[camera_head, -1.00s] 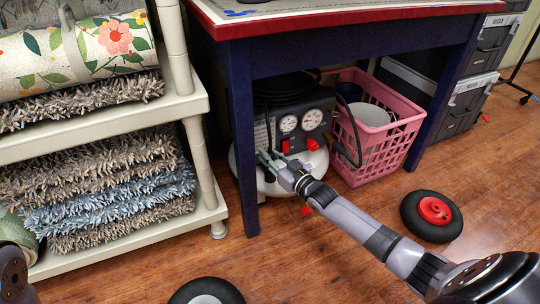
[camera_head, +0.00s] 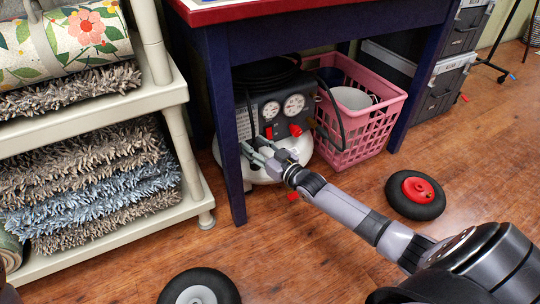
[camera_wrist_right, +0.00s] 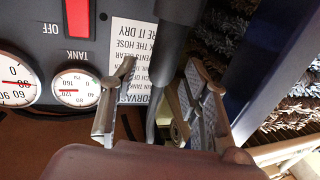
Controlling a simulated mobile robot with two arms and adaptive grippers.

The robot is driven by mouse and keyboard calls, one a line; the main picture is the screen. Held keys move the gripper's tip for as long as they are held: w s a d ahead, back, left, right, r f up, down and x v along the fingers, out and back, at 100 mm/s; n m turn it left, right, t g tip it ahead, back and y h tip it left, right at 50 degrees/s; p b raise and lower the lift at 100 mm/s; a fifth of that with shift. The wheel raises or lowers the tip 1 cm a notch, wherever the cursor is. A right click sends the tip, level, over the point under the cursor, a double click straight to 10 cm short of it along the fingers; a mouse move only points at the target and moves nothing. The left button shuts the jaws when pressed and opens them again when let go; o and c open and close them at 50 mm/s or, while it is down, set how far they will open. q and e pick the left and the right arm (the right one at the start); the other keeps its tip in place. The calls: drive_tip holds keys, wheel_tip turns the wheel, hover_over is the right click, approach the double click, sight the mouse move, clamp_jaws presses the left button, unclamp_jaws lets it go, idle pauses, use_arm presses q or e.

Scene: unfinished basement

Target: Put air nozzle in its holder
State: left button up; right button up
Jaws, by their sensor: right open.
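The air compressor (camera_head: 290,125) stands under the blue table, with two round gauges and a red knob on its dark panel. My right gripper (camera_head: 257,148) is in front of its left part. In the right wrist view, my right gripper (camera_wrist_right: 160,78) is open, its fingers spread on either side of a dark, slim, stem-like part (camera_wrist_right: 180,20) in front of the white label. This may be the air nozzle or a hose; I cannot tell. A small brass-coloured piece (camera_wrist_right: 180,132) shows low between the fingers. I cannot make out the holder. My left gripper is not in view.
The blue table leg (camera_head: 223,130) stands close left of my right gripper. A pink basket (camera_head: 355,130) is right of the compressor. A cream shelf (camera_head: 95,120) with rugs stands left. Two black wheels (camera_head: 415,195) (camera_head: 200,290) lie on the wooden floor.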

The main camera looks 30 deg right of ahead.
drive_tip(key=s+d, duration=0.2)
drive_tip(key=s, duration=0.8)
drive_tip(key=shift+s, duration=0.25)
drive_tip(key=shift+r, duration=0.15)
